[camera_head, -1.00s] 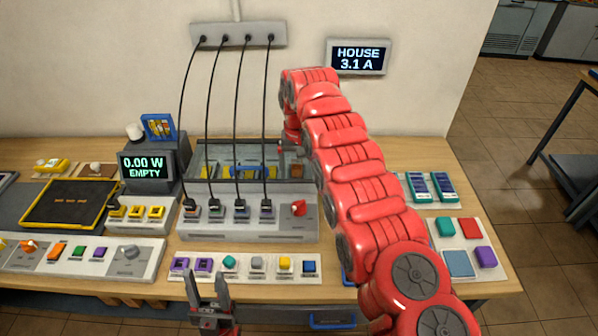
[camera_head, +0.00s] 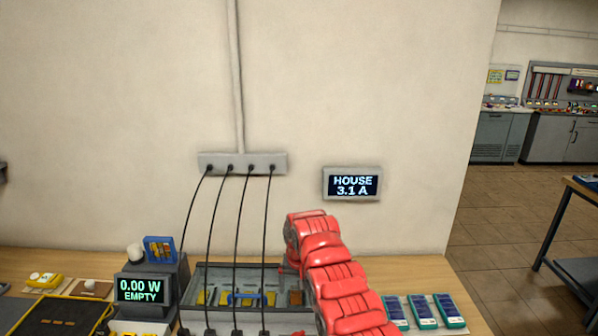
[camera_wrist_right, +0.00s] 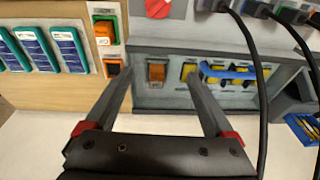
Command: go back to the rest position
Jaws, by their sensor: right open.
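My right arm, red and segmented, rises from the bottom edge of the head view and bends down at its far end over the back of the bench. My right gripper (camera_wrist_right: 158,82) shows best in the right wrist view: its two dark fingers are apart, with nothing between them. Beyond the fingertips is a grey open tray (camera_wrist_right: 153,107) with an orange block (camera_wrist_right: 157,73) and yellow and blue pieces in it. In the head view this tray (camera_head: 205,272) lies just left of the arm's end. My left gripper is not in view.
Black cables hang from a wall strip (camera_head: 243,162) in front of the tray, close to the right gripper. A meter (camera_head: 141,289) reads 0.00 W EMPTY; a wall display (camera_head: 352,185) reads HOUSE 3.1 A. Teal-edged modules (camera_head: 422,309) lie right of the arm.

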